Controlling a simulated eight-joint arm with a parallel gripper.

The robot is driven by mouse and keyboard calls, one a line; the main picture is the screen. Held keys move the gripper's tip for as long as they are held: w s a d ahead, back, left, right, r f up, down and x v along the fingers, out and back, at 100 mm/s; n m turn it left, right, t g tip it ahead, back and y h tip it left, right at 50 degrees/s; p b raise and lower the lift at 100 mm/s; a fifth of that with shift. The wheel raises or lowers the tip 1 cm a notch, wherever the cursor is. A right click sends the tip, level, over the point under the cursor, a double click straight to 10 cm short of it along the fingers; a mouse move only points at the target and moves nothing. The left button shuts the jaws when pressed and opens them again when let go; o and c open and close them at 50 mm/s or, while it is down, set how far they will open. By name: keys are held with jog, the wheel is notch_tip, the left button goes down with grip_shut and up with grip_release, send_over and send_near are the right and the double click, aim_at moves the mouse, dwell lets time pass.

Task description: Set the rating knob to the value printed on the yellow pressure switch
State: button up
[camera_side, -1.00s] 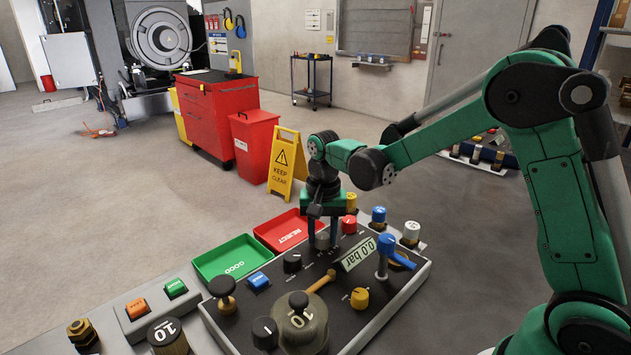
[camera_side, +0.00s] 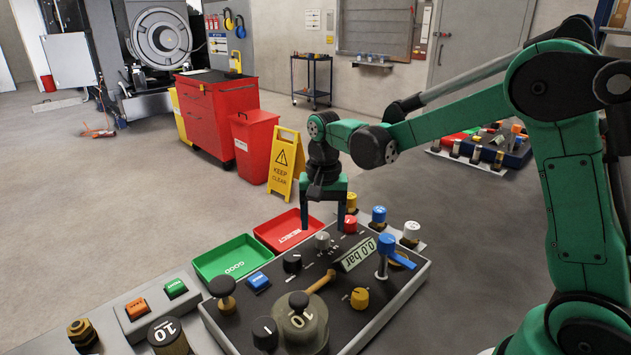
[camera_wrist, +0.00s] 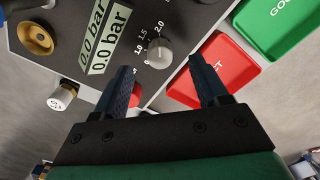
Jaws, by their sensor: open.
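The grey rating knob (camera_side: 322,241) stands on the dark panel, near its back edge. It also shows in the wrist view (camera_wrist: 158,52), beside a white printed scale with 1.0 and 1.5 on it; I cannot tell exactly where it points. My gripper (camera_side: 322,222) is open and empty above the knob, clear of it. In the wrist view its two fingers (camera_wrist: 162,66) are spread, with the knob between and beyond the tips. A yellow-capped cylinder (camera_side: 351,201), likely the yellow pressure switch, stands behind the panel; its print is unreadable here.
Near the knob are a red button (camera_side: 349,224), a black knob (camera_side: 292,262) and a tilted 0.0 bar display (camera_side: 358,252). Blue-capped (camera_side: 379,215) and white-capped (camera_side: 411,231) cylinders stand at right. Red (camera_side: 283,232) and green (camera_side: 229,257) trays lie behind the panel.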

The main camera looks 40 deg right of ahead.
aim_at(323, 237)
jog(key=shift+r, duration=1.35)
jog(key=shift+s+a+r, duration=0.1)
jog(key=shift+s+r, duration=0.1)
jog(key=s+a+r+n+t, duration=0.2)
jog(key=s+a+n+t, duration=0.1)
jog(key=s+n+t, duration=0.4)
jog(key=s+n, duration=0.2)
jog(key=s, duration=0.1)
jog(key=shift+r, duration=0.3)
